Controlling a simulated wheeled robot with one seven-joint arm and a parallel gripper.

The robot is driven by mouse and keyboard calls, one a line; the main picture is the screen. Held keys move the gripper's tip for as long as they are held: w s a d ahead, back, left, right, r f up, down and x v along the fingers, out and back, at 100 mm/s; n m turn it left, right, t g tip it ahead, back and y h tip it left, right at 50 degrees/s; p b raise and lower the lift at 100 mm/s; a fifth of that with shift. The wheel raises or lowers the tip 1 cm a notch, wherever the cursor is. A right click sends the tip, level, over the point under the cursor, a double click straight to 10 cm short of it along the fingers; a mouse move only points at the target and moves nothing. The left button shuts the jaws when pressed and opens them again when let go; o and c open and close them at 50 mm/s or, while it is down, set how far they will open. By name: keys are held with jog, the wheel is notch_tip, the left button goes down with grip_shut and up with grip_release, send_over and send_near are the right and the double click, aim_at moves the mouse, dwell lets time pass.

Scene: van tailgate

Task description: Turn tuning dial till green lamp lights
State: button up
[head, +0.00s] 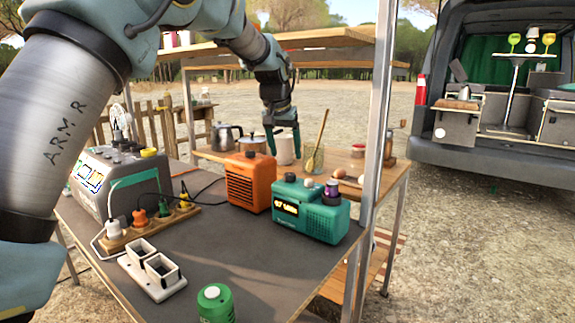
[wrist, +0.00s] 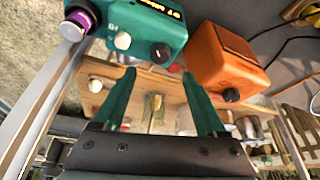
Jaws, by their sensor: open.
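A teal radio-like box (head: 312,212) with a lit yellow display stands on the dark table. It shows at the top left of the wrist view (wrist: 150,15). It carries a black knob (wrist: 160,52), a white knob (wrist: 123,40) and a purple-sided cap or dial (wrist: 80,18); the purple one also shows in the head view (head: 332,187). I cannot tell which is the tuning dial. I cannot make out a lit green lamp. My gripper (head: 284,147) is open and empty, behind and above the box, apart from it. Its fingers (wrist: 159,74) point toward the space beside the knobs.
An orange box (head: 248,182) with a black knob (wrist: 231,95) stands left of the teal box. A grey power unit (head: 118,180), a socket strip with plugs and a green can (head: 215,303) share the table. A metal post (head: 378,110) rises at the right.

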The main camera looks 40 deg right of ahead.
jog(key=shift+v, duration=1.4)
jog(key=shift+w, duration=0.1)
